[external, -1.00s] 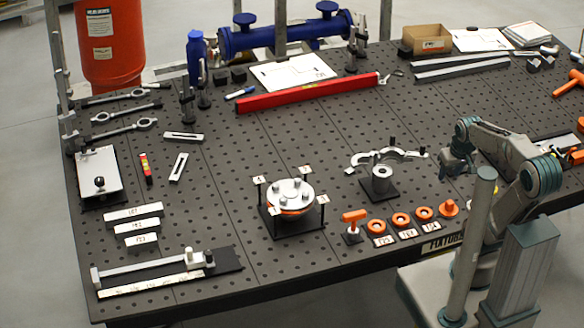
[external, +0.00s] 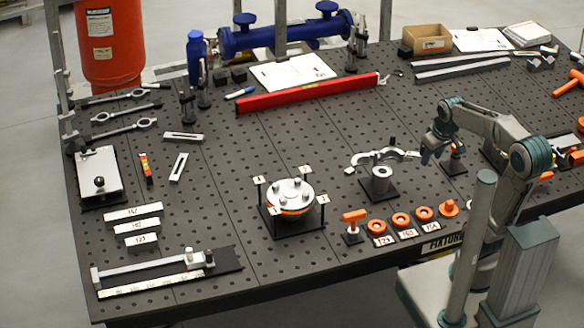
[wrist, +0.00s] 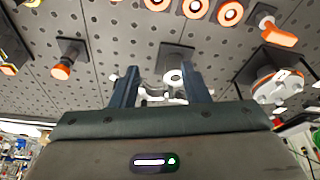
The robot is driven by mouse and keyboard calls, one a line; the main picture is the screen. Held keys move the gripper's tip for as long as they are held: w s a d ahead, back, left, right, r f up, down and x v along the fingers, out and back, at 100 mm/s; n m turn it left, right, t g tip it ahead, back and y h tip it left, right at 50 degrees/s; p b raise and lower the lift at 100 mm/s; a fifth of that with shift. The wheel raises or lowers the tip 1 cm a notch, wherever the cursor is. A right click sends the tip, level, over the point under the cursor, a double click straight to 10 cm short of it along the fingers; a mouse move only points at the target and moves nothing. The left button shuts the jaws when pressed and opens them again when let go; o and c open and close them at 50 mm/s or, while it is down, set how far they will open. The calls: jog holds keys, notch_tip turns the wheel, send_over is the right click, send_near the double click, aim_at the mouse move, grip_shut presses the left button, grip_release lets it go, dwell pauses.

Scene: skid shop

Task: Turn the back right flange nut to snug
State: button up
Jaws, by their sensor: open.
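The flange (external: 290,196) is a round silver disc with an orange layer under it, on a dark square base near the table's middle front. Several silver nuts stand on its top, with small tagged posts at the base corners. I cannot tell for sure which nut is the back right one. The flange also shows at the right of the wrist view (wrist: 268,90), partly cut by its tilt. My gripper (external: 430,158) is open and empty, above the table to the right of the flange and well apart from it. Its two fingers show spread in the wrist view (wrist: 160,88).
A silver curved clamp on a post (external: 381,178) stands between flange and gripper; it shows beyond my fingers. An orange-topped post (external: 457,150) is by my gripper. A red level (external: 308,93) lies behind.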

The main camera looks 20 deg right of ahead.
jog(key=w+a+r+n+g+y+b, duration=0.1)
jog(key=w+a+r+n+b, duration=0.1)
jog(key=w+a+n, duration=0.7)
jog(key=n+g+y+b, duration=0.2)
jog(key=n+y, duration=0.1)
jog(key=n, duration=0.3)
send_near(299, 180)
jog(key=x, duration=0.8)
jog(key=shift+w+a+f+p, duration=0.1)
jog(key=shift+w+p, duration=0.05)
jog(key=shift+p, duration=0.25)
grip_shut()
